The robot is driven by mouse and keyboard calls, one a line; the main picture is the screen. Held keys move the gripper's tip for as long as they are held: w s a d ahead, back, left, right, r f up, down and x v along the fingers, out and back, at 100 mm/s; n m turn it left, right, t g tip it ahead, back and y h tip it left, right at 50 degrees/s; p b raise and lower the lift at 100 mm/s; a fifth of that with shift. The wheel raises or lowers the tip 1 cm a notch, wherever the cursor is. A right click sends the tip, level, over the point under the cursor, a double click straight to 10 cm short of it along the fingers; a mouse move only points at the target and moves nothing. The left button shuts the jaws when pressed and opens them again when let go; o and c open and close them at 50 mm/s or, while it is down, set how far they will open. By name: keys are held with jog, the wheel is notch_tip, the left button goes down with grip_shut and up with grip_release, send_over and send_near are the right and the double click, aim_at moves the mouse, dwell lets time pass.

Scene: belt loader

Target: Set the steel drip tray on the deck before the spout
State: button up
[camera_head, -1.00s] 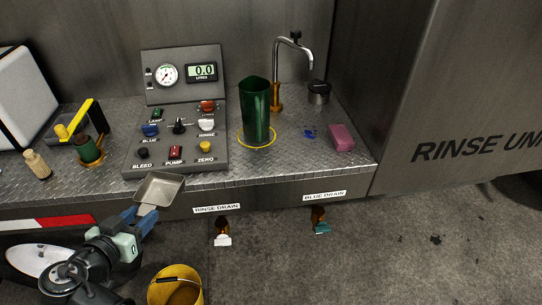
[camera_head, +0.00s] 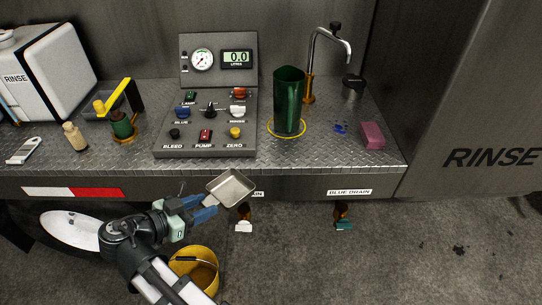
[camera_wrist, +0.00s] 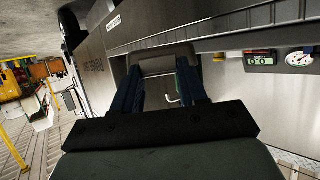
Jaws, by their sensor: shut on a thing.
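The steel drip tray (camera_head: 231,187) is a shallow square pan held out in front of the deck's front edge, over the floor side. My gripper (camera_head: 206,203) is shut on the tray's near end. In the wrist view the tray (camera_wrist: 170,65) shows between the fingers of my gripper (camera_wrist: 168,88). The spout (camera_head: 331,40) is a curved steel tap on an orange base at the back right of the deck (camera_head: 290,165). A tall green container (camera_head: 289,102) stands on a yellow ring to the left of the spout.
A control panel (camera_head: 206,128) with buttons stands left of the green container. A pink block (camera_head: 372,135), a blue smear (camera_head: 340,128) and a dark-lidded steel pot (camera_head: 352,86) are on the right. A yellow bucket (camera_head: 190,262) stands on the floor below my arm.

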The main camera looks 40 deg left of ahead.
aim_at(269, 166)
jog(key=w, duration=2.4)
jog(key=shift+f, duration=0.1)
jog(key=o, duration=1.2)
jog(key=v, duration=1.2)
